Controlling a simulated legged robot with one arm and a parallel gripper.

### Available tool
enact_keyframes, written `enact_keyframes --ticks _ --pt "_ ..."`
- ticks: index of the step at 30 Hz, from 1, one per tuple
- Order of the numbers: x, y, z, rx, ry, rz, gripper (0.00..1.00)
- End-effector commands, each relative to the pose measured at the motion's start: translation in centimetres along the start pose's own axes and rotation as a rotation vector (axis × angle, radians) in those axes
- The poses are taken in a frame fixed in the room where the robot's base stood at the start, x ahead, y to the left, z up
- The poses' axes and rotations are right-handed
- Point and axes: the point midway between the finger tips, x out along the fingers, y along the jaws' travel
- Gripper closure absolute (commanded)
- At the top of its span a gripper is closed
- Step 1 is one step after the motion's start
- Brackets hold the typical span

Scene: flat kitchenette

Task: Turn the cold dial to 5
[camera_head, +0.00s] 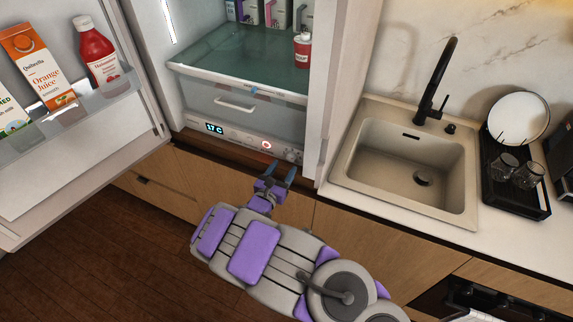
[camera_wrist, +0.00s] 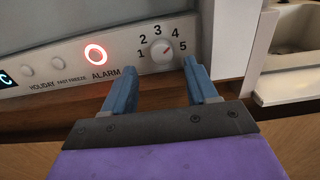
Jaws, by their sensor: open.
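The cold dial (camera_wrist: 160,50) is a small round whitish knob on the fridge's control panel, ringed by the numbers 1 to 5. Its red mark slants up and right, roughly toward 4; the exact reading is too small to be sure. The dial also shows in the head view (camera_head: 291,155), at the panel's right end. My gripper (camera_wrist: 159,67) has its two blue fingers open, with nothing between them. In the wrist view the fingertips lie just below and to either side of the dial, apart from it. In the head view my gripper (camera_head: 281,170) is just below the panel.
The panel carries a glowing red ALARM button (camera_wrist: 95,54), smaller buttons and a blue display (camera_head: 214,128). The open fridge door (camera_head: 60,180) with bottles stands at left. A clear drawer (camera_head: 235,112) is above the panel. A sink (camera_head: 405,160) is at right.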

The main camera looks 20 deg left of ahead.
Motion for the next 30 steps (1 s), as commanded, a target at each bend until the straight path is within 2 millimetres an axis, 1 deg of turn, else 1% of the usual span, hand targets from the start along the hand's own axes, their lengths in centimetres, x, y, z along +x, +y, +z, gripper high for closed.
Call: enact_keyframes --ticks 1,3,7,12,19,30 --pt "0.9 -0.1 -0.1 0.002 0.0 -0.003 0.42" --pt "1.9 -0.2 0.0 0.004 0.0 -0.003 0.42" --pt "3.0 -0.1 0.1 0.004 -0.001 -0.001 0.42" --pt "3.6 0.0 0.1 0.003 -0.002 0.0 0.42" --pt "3.6 0.0 0.1 0.002 -0.002 0.0 0.42" --pt "3.6 0.0 0.1 0.001 -0.002 0.001 0.78"
